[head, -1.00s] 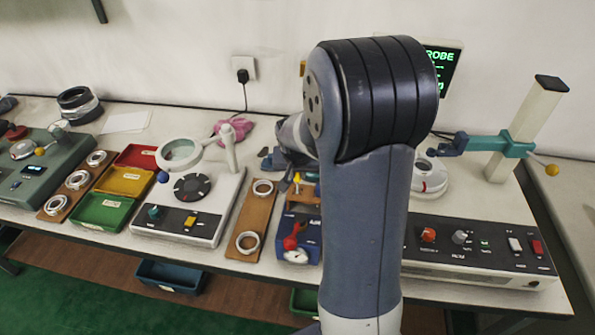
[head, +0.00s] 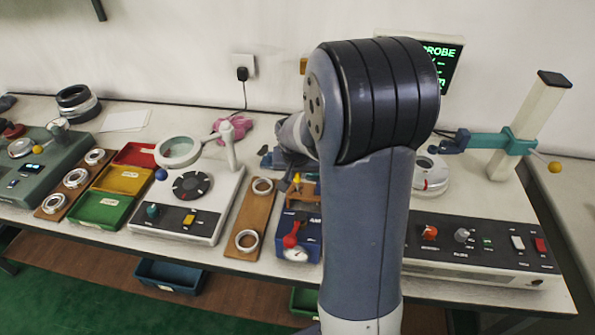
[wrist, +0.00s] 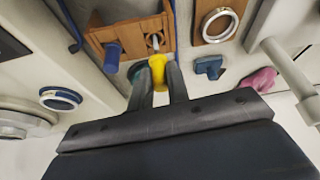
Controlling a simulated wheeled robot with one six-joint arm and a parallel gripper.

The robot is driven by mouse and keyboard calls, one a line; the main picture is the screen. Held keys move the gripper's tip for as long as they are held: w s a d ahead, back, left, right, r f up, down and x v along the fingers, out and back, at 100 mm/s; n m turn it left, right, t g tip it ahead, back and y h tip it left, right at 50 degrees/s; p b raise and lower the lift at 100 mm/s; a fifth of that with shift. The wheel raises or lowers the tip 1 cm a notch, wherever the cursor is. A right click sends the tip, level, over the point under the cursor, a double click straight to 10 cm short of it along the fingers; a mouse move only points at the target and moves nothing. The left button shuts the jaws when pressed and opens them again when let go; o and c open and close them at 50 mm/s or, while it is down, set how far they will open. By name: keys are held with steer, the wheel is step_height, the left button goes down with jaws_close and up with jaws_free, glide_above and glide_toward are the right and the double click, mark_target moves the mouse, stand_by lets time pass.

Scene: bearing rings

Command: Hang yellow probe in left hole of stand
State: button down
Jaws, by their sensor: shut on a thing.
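The yellow probe (wrist: 158,70) is between the fingers of my gripper (wrist: 160,88) in the wrist view, and the jaws are shut on it. Its far end meets the wooden stand (wrist: 128,36), by a pale metal part in an opening; I cannot tell whether the probe sits in the hole. A blue probe (wrist: 112,57) is at the stand, left of the yellow one in this view. In the head view the yellow probe (head: 297,183) and stand (head: 309,191) show just left of my arm, which hides part of the stand and most of the gripper.
A blue box with a red lever (head: 291,240) is in front of the stand. A wooden board with rings (head: 250,220) and a magnifier device (head: 205,215) are to the left. A control panel (head: 480,250) and a post with a teal arm (head: 505,142) are to the right.

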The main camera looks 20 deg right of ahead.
mark_target(297, 180)
steer(key=shift+f+b, duration=1.6)
steer(key=shift+f, duration=0.2)
steer(key=c, duration=1.3)
jaws_free()
steer(key=v, duration=1)
steer(key=shift+s+r, duration=0.15)
steer(key=shift+r, duration=0.25)
steer(key=x, duration=1)
steer(key=shift+f, duration=0.35)
steer(key=shift+r+p, duration=0.3)
steer(key=shift+p, duration=0.05)
